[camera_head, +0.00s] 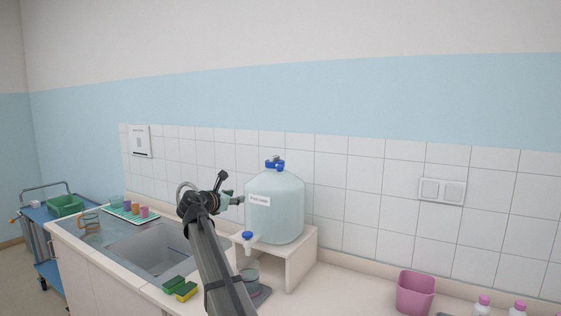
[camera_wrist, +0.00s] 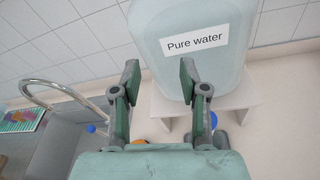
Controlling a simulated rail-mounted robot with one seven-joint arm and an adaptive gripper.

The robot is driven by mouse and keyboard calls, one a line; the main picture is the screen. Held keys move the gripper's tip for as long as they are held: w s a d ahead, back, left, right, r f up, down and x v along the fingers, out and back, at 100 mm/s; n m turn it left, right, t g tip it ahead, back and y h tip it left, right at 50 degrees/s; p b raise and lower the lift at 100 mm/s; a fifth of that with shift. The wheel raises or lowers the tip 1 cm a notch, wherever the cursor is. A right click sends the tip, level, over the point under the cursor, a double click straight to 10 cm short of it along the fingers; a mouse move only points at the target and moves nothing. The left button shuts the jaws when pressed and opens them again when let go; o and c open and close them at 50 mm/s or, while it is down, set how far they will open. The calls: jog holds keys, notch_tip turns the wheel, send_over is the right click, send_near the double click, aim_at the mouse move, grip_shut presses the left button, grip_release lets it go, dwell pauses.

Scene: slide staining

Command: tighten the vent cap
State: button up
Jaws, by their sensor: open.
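A large translucent carboy (camera_head: 274,209) labelled "Pure water" stands on a small stand. A blue cap with a small dark fitting (camera_head: 274,164) sits on its top; how tight it is cannot be told. A blue-topped tap (camera_head: 247,236) is low on the carboy's front left. My gripper (camera_head: 236,200) is at the left of the carboy, well below the cap. In the wrist view the carboy (camera_wrist: 190,62) fills the upper middle, and my gripper (camera_wrist: 159,80) has its fingers apart with nothing held between them. The top cap is outside the wrist view.
The beige stand (camera_head: 300,262) supports the carboy. A glass vessel (camera_head: 249,274) is below the tap, partly behind my arm. A sink (camera_head: 150,248) with a curved faucet lies left, sponges (camera_head: 180,288) in front. A pink bin (camera_head: 415,292) stands right. Space above the carboy is clear.

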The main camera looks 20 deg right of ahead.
aim_at(275, 156)
jog(key=d+r+n+h, duration=0.25)
jog(key=d+r, duration=0.35)
jog(key=r, duration=0.6)
jog(key=shift+m, duration=0.25)
jog(key=p+x, duration=0.5)
jog(key=x, duration=0.9)
jog(key=shift+d+f, duration=0.1)
jog(key=shift+d, duration=0.35)
jog(key=shift+x, duration=0.9)
jog(key=shift+f, duration=0.15)
grip_shut()
